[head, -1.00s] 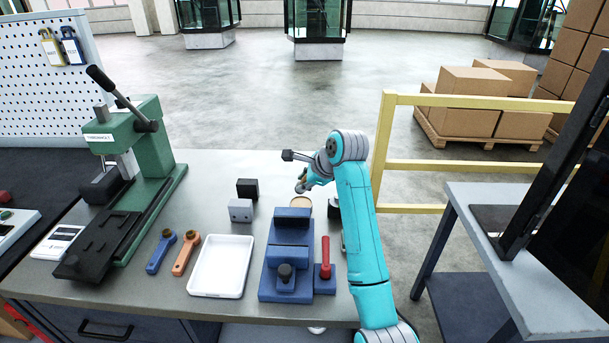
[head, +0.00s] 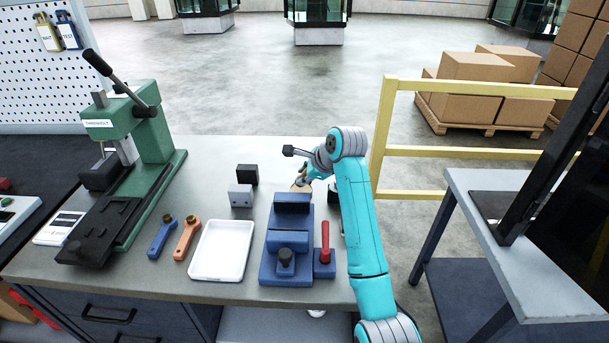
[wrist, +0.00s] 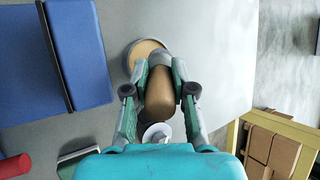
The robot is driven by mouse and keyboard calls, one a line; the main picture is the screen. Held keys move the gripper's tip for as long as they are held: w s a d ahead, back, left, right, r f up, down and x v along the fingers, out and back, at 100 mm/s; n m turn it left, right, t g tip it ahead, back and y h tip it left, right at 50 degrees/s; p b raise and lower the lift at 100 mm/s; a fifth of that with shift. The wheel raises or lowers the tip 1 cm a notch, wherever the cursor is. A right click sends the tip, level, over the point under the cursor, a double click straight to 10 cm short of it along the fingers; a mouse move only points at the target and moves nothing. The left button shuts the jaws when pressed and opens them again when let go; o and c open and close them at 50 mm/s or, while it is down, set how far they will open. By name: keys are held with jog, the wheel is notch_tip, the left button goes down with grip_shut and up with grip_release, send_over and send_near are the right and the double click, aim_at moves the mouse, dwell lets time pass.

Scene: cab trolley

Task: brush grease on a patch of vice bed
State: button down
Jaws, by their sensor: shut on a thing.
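The blue vice (head: 291,238) stands on the grey bench, its bed between the jaw blocks. It also shows at the left of the wrist view (wrist: 38,60). A round tin with tan contents (wrist: 146,50), seemingly the grease, sits beside the vice's far end; it is partly hidden behind my gripper in the head view (head: 300,188). My gripper (wrist: 156,72) is shut on a brown handle (wrist: 159,95), seemingly the brush, just at the tin. The bristles are hidden, so I cannot tell whether they touch the grease.
A red-handled blue block (head: 325,262) adjoins the vice at right. A white tray (head: 222,250), two wrenches (head: 187,238), two small blocks (head: 241,195) and a green press (head: 150,150) stand to the left. A yellow rail (head: 440,152) stands at right.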

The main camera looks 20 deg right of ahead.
jog(key=shift+f, duration=0.7)
dwell(1.3)
jog(key=shift+r, duration=3.55)
